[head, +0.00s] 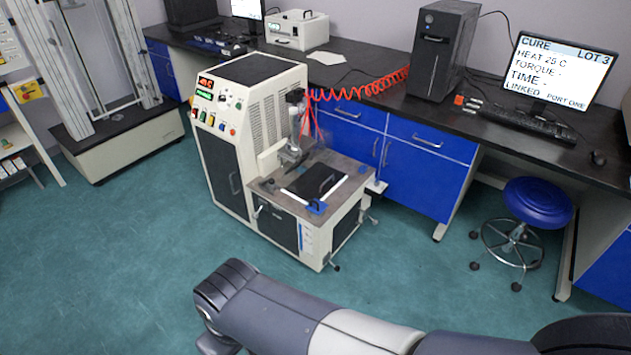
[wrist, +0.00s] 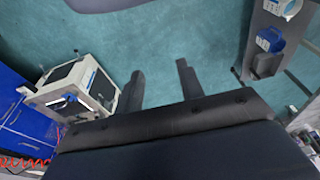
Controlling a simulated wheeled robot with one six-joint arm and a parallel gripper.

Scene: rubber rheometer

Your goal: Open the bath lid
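The rheometer (head: 250,130) is a tall beige cabinet with a lower deck in front. A black flat panel with a handle (head: 314,184) lies on that deck; it looks like the bath lid and appears closed. In the wrist view a white box-like unit with dark panels (wrist: 78,88), apparently the same machine, is at the left; I cannot make out the lid there. My gripper (wrist: 160,67) has its two dark fingers spread apart with nothing between them, over bare floor and away from the unit. Its fingers cannot be made out in the head view.
A red coiled hose (head: 362,92) runs from the machine toward the bench. Blue cabinets (head: 430,160) stand behind it, and a blue stool (head: 538,203) is at the right. A tall test frame (head: 100,75) stands at the left. Green floor (head: 150,240) in front of the machine is clear.

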